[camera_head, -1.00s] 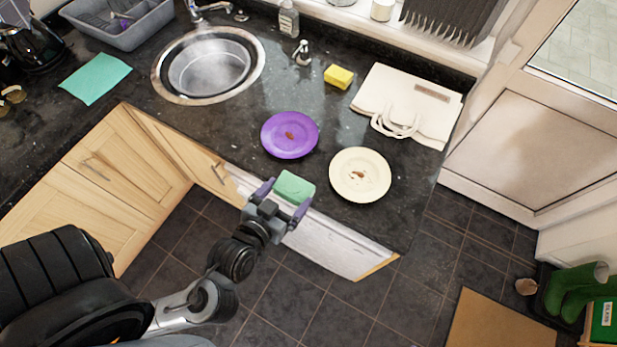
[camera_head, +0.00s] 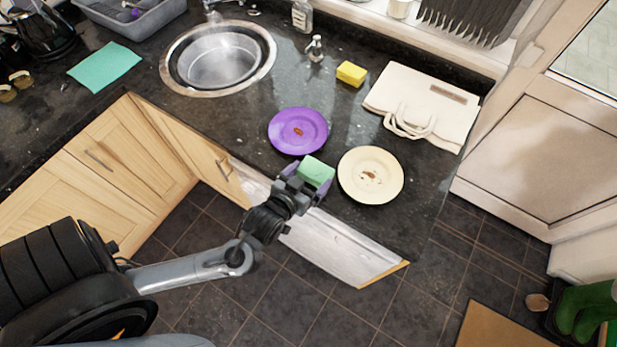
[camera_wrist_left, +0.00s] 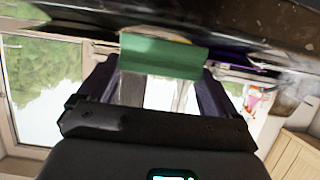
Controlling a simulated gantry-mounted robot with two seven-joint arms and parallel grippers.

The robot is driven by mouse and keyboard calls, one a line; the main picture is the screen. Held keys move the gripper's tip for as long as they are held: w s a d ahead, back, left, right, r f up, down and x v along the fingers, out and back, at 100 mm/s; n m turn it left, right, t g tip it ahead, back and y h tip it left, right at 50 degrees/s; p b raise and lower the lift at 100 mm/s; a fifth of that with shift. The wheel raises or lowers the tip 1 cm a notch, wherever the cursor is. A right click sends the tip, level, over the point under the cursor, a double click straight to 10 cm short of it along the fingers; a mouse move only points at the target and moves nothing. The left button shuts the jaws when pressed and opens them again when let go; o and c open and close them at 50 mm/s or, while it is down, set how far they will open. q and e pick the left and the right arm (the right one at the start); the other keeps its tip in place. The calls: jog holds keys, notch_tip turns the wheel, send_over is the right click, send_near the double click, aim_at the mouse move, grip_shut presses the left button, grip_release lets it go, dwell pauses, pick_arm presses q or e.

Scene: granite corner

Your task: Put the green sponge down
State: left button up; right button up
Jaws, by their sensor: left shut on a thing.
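The green sponge (camera_head: 316,170) is held between the purple-grey fingers of my left gripper (camera_head: 306,178), at the counter's front edge between the two plates. In the left wrist view the green sponge (camera_wrist_left: 165,57) spans the tips of my left gripper (camera_wrist_left: 160,75), close to the dark counter (camera_wrist_left: 220,22). I cannot tell whether the sponge touches the counter. The purple plate (camera_head: 298,131) lies just behind the sponge, with a brown stain on it. The cream plate (camera_head: 371,176) lies to its right, also stained. My right gripper is not in view.
A yellow sponge (camera_head: 351,73) and a soap dispenser (camera_head: 315,48) stand near the sink (camera_head: 218,58). A folded cream bag (camera_head: 424,104) lies at the back right. A teal cloth (camera_head: 105,66) lies on the left counter. Dark counter is clear between sink and purple plate.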

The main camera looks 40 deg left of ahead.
pick_arm(q)
jog(key=shift+f, duration=0.3)
jog(key=o, duration=0.7)
jog(key=shift+f, duration=0.15)
